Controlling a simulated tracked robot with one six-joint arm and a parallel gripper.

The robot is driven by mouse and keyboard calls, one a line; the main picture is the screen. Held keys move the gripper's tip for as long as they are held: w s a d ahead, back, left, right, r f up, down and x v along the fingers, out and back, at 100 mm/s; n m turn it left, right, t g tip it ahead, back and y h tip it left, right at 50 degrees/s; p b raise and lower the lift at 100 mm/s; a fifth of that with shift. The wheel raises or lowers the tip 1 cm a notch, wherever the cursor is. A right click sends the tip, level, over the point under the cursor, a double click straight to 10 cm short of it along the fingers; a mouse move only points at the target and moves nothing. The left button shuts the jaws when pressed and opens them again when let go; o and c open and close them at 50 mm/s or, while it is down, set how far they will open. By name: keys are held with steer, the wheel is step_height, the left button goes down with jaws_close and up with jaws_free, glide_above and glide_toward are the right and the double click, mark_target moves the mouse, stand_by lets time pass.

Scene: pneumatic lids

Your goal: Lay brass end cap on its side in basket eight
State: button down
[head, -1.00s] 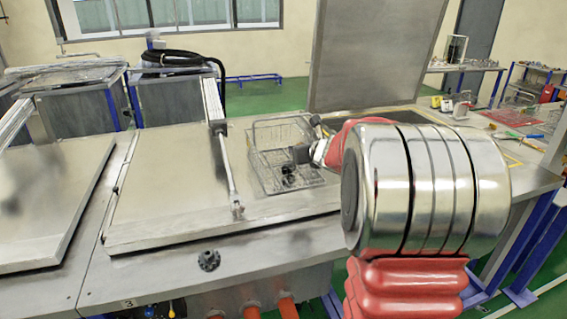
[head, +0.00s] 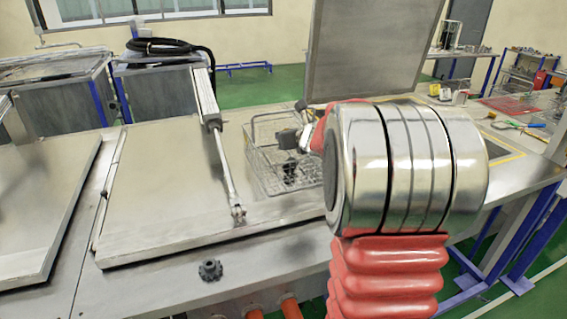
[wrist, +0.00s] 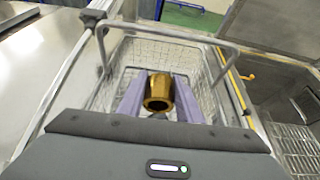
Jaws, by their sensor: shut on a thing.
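The brass end cap (wrist: 158,90) is a short, gold-coloured hollow cylinder with an open end facing the wrist camera. My gripper (wrist: 159,96) is shut on it, with one grey-purple finger on each side. A wire-mesh basket (wrist: 195,55) with a raised handle lies behind and below the cap in the wrist view. In the head view the wire basket (head: 256,150) stands on the bench, with the dark end of my arm over or in its right part. The cap cannot be made out there. I cannot tell whether it touches the basket floor. No basket number is readable.
A flat metal lid (head: 165,190) with a piston rod (head: 224,165) lies left of the basket. A raised lid (head: 365,50) stands behind, beside an open well on the right. A dark knob (head: 210,270) sits on the front edge. My own arm hides much of the right.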

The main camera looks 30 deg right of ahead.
steer(key=shift+w, duration=0.1)
glide_above(275, 151)
steer(key=s, duration=0.3)
steer(key=f, duration=0.3)
steer(key=a+f, duration=0.1)
steer(key=f, duration=0.1)
steer(key=shift+f, duration=0.25)
steer(key=shift+d+f, duration=0.1)
steer(key=shift+w+f, duration=0.2)
steer(key=shift+w, duration=0.15)
steer(key=shift+w+d+f, duration=0.2)
steer(key=shift+w+f, duration=0.25)
steer(key=shift+w, duration=0.1)
steer(key=shift+w+d+f, duration=0.15)
steer(key=shift+w+f, duration=0.3)
steer(key=shift+w, duration=0.1)
steer(key=shift+f, duration=0.7)
